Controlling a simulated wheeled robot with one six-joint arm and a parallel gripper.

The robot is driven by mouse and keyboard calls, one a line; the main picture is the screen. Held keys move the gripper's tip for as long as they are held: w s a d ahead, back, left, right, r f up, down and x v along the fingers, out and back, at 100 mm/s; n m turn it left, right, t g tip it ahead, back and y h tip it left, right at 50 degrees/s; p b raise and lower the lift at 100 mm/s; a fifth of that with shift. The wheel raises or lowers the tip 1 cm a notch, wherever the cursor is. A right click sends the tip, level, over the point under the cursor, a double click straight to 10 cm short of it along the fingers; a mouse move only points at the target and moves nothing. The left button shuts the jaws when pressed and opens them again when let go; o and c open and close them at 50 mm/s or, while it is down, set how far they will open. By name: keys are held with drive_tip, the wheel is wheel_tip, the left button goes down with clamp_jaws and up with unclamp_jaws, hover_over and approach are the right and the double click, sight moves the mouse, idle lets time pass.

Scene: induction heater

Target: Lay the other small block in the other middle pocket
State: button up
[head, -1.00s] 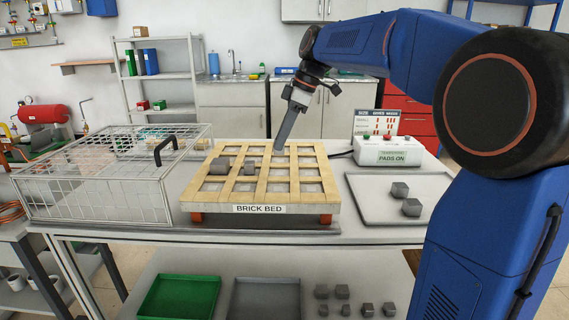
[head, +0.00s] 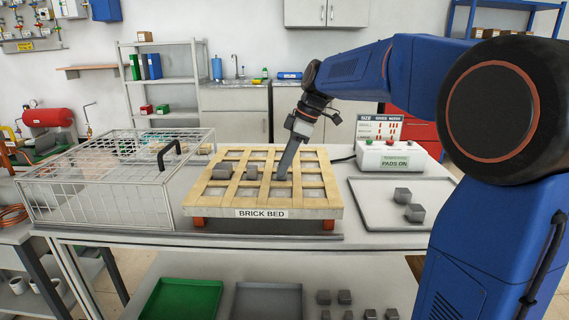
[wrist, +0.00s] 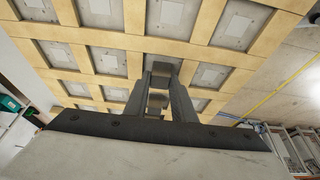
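My gripper (head: 281,177) reaches down to the brick bed (head: 262,213), at a pocket right of two grey blocks. Its long dark fingers are tilted. In the wrist view, a small grey block (wrist: 161,73) fills the gap between my fingertips, and the fingers look shut on it. The fingers mostly hide it in the head view, and I cannot tell whether it touches the pocket floor. A grey block (head: 251,172) sits in the bed just left of my fingers, and another grey block (head: 222,171) sits left of that. One bed block shows behind my fingers in the wrist view (wrist: 157,101).
A wire cage (head: 110,190) with a black handle stands left of the bed. Several pockets in the bed are empty. More blocks and two trays lie below.

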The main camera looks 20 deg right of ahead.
drive_tip(key=o, duration=0.4)
drive_tip(key=shift+o, duration=0.2)
drive_tip(key=v, duration=1.2)
drive_tip(key=shift+r, duration=0.15)
